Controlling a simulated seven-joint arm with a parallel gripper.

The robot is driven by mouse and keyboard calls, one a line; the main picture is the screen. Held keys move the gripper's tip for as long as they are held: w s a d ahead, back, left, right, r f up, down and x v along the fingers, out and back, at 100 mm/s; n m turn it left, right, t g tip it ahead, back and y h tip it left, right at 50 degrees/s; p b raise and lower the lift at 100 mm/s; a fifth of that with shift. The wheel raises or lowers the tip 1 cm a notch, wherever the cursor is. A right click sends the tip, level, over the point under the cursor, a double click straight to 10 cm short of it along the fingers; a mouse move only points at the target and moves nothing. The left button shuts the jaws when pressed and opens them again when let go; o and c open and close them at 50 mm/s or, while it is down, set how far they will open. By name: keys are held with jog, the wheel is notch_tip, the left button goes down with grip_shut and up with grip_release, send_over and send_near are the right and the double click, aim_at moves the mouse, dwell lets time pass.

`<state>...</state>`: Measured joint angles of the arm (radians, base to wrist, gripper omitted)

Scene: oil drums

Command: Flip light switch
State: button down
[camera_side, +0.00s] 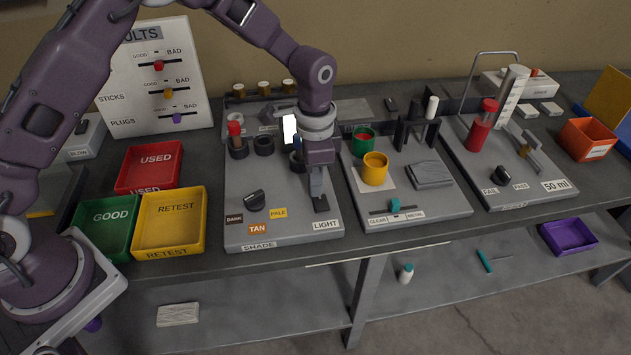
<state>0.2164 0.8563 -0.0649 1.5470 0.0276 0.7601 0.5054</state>
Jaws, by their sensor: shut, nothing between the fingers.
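My gripper (317,188) is shut and empty, pointing straight down at the front right of the left grey station board (285,232). Its fingertips are at a small black light switch (321,205), just behind the "LIGHT" label (326,224). They look to be at or just above the switch; I cannot tell if they touch it. The fingers hide part of the switch, so its position is unclear. A white panel (290,130) at the back of the board is bright.
A black knob (254,200) with shade labels sits left of my gripper. Red (150,166), green (107,222) and yellow (170,222) bins stand further left. The middle board (440,206) holds a yellow cup (375,168) and a teal slider (394,206).

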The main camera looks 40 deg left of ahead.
jog(key=shift+r, duration=0.65)
notch_tip(320, 180, up, 14)
jog(key=w+a, duration=0.2)
jog(key=shift+s+f, duration=0.1)
